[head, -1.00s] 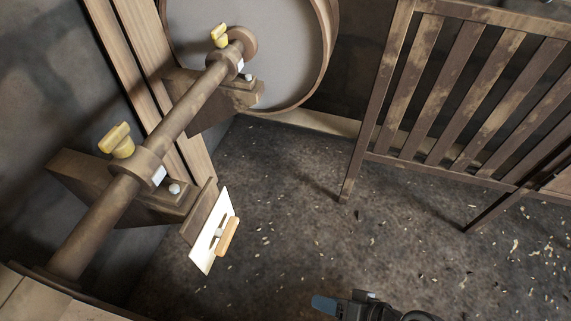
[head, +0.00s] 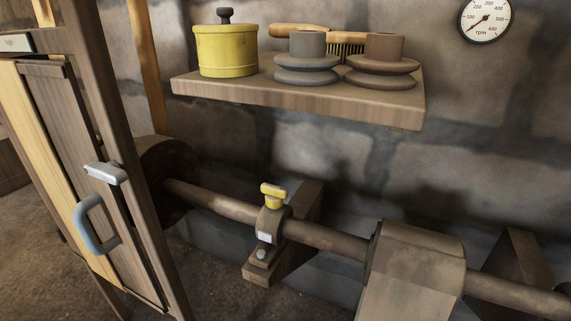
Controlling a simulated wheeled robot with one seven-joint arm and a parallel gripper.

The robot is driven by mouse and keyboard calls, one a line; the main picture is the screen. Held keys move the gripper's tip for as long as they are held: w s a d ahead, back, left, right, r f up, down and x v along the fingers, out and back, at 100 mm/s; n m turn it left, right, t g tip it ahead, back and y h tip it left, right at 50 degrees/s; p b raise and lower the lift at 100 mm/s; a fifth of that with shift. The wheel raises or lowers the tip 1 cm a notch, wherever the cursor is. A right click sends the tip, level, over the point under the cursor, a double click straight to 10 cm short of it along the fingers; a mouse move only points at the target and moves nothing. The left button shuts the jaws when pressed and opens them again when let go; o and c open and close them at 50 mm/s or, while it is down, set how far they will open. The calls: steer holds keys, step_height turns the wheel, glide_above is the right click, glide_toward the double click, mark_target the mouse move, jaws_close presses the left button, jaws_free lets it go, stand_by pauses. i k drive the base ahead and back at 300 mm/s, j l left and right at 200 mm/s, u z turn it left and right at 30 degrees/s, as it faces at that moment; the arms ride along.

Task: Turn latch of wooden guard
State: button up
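A wooden guard (head: 62,110) stands at the left of the head view, a tall framed panel with a lighter strip along one side. A grey metal latch (head: 105,173) sits on its frame, its bar lying roughly across the frame's edge. A blue-grey D-shaped handle (head: 95,226) is on the panel just below the latch. My gripper is not in view.
A shelf (head: 300,98) above holds a yellow pot (head: 226,49), two stepped pulleys and a brush. An rpm gauge (head: 486,18) hangs upper right.

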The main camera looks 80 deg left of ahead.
mark_target(112, 172)
steer(key=u, duration=2.8)
